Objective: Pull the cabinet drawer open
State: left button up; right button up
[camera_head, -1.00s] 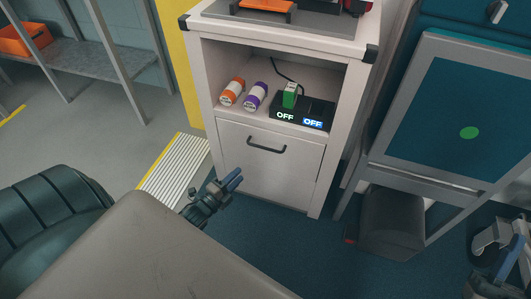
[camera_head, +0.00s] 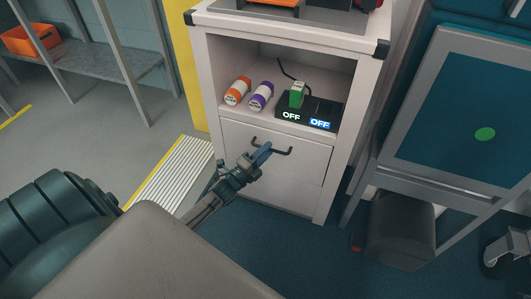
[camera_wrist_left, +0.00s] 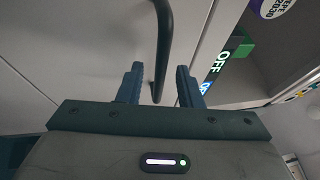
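The white cabinet's drawer (camera_head: 288,190) is shut, with a dark bar handle (camera_head: 286,151) near its top edge. My left gripper (camera_head: 262,152) is at the handle's left part in the head view and hides some of it. In the left wrist view the left gripper (camera_wrist_left: 160,85) is open, its two blue fingers apart. The handle (camera_wrist_left: 163,50) runs between the fingers, with a gap on each side. My right gripper is not in view.
An open shelf above the drawer holds an orange-banded can (camera_head: 237,91), a purple-banded can (camera_head: 261,96) and a black box (camera_head: 308,112) with OFF labels. A dark bin (camera_head: 400,230) stands to the right. A ribbed ramp (camera_head: 172,175) lies to the left.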

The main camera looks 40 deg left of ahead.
pick_arm(q)
jog(key=shift+w, duration=0.1)
grip_shut()
jog(key=shift+d, duration=0.1)
